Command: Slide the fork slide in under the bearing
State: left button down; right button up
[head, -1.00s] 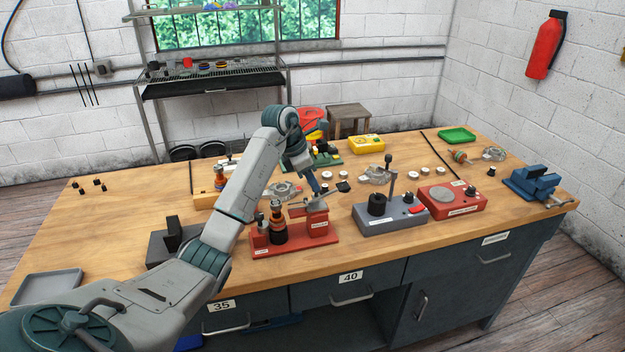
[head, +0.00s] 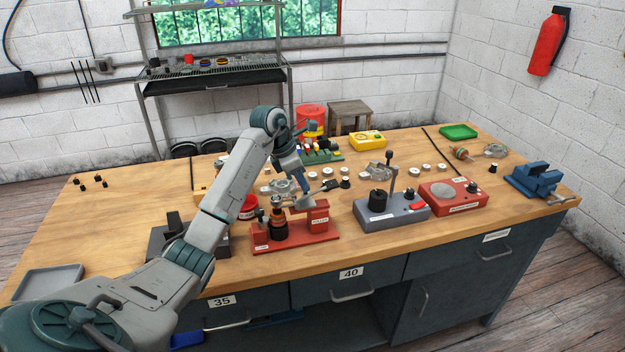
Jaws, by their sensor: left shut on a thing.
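The red puller fixture (head: 262,245) stands near the front edge of the bench. On its left side a dark rotor with copper-orange bands (head: 279,230) stands upright. The bearing (head: 277,213) appears to be the small greyish part near its top. The grey fork slide (head: 304,204) lies at the top of the fixture's red block, reaching left toward the rotor shaft. My left gripper (head: 306,195) points down at the slide and is shut on it. The fork's tip is too small to tell whether it is under the bearing. My right gripper is not in view.
A grey press with a lever (head: 380,212) and a red tester box (head: 455,196) stand to the right. A housing (head: 279,188) and a black knob (head: 345,184) lie behind the fixture. A blue vise (head: 535,182) is at the right end.

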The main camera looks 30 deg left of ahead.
pick_arm(q)
jog(key=shift+s+a, duration=0.6)
jog(key=shift+d, duration=0.1)
jog(key=c, duration=1.5)
grip_release()
jog(key=shift+c, duration=0.2)
jog(key=shift+s, duration=0.1)
jog(key=shift+r, duration=0.15)
